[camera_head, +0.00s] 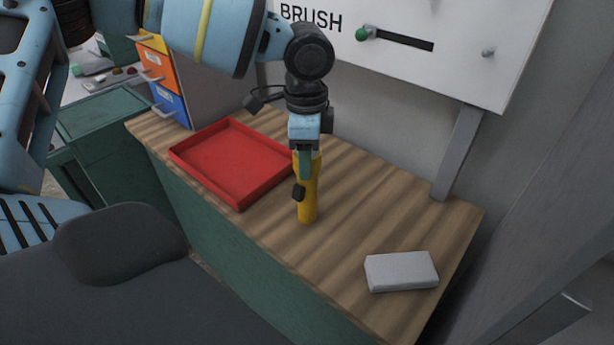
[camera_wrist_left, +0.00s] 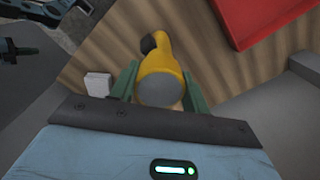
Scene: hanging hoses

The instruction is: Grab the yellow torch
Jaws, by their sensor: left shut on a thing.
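The yellow torch (camera_head: 308,195) stands upright on the wooden bench top, to the right of the red tray. My left gripper (camera_head: 306,166) comes down on it from above and is shut on its upper part. In the left wrist view, the torch (camera_wrist_left: 156,68) lies between the two green fingers of the gripper (camera_wrist_left: 157,88), with its grey round end towards the camera. A small black part sticks out of the torch's side. The head view does not show clearly whether the torch's base touches the bench. My right gripper is not in view.
The red tray (camera_head: 232,162) lies on the bench left of the torch. A grey block (camera_head: 401,271) lies near the front right corner. Coloured drawers (camera_head: 163,80) stand at the back left. A white panel marked BRUSH (camera_head: 450,45) rises behind the bench.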

